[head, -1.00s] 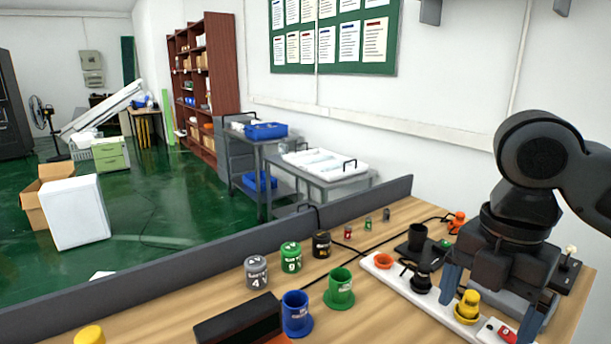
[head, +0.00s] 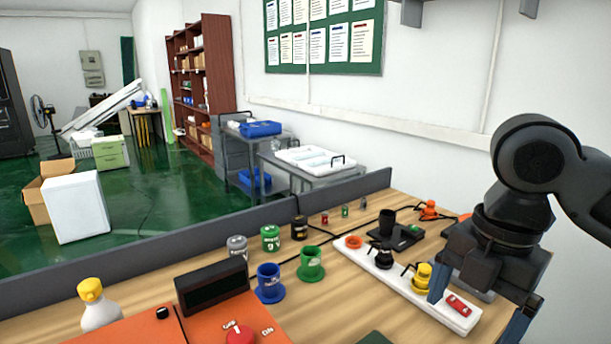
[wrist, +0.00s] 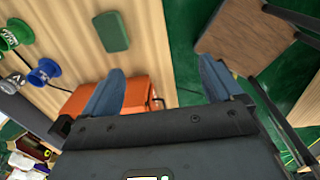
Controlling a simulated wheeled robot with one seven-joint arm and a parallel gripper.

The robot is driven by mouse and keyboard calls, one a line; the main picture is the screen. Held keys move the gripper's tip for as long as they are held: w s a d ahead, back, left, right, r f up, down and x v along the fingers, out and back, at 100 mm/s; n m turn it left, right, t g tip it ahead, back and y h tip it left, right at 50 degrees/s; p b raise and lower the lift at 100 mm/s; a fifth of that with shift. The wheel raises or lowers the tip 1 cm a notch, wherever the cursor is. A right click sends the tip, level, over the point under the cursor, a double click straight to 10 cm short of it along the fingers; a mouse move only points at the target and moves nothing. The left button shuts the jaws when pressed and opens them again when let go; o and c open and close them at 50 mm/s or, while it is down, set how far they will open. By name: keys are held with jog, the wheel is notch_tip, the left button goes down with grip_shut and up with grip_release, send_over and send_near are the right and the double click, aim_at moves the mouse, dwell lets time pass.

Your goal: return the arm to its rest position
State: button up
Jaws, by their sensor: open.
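My gripper (head: 480,312) is at the right of the head view, at the near right part of the wooden table (head: 340,300). One blue finger is beside the white strip with the colored caps. The other finger is lower right, partly cut off by the frame. In the wrist view my gripper (wrist: 165,85) shows two blue fingers spread wide with nothing between them. An orange box (wrist: 150,94) and the table edge lie beyond the fingers. My black arm bends above the table at the right.
The white strip (head: 408,290) holds several colored pieces. Blue (head: 269,281) and green (head: 311,262) cups stand left of it. A black box (head: 211,288) and white bottle (head: 98,308) stand near left. A brown stool (wrist: 240,38) stands beyond the table edge.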

jog(key=w+a+r+m+t+y, duration=0.15)
jog(key=a+m+t+y, duration=0.8)
jog(key=a, duration=1.25)
jog(key=s+d+f+m+t+h, duration=0.65)
jog(key=s+d+f+m, duration=0.45)
jog(key=s+f+m, duration=0.4)
jog(key=s+d+r+h, duration=0.1)
jog(key=s+d, duration=0.3)
jog(key=s, duration=0.3)
jog(key=s+d+r+g+h, duration=0.1)
jog(key=s+d, duration=0.3)
jog(key=s, duration=0.3)
jog(key=s+d+h, duration=0.2)
jog(key=s+d, duration=0.1)
jog(key=s, duration=0.4)
notch_tip(320, 180, down, 10)
jog(key=b, duration=1)
jog(key=shift+d+r, duration=0.2)
jog(key=shift+d, duration=0.05)
jog(key=shift+m, duration=0.25)
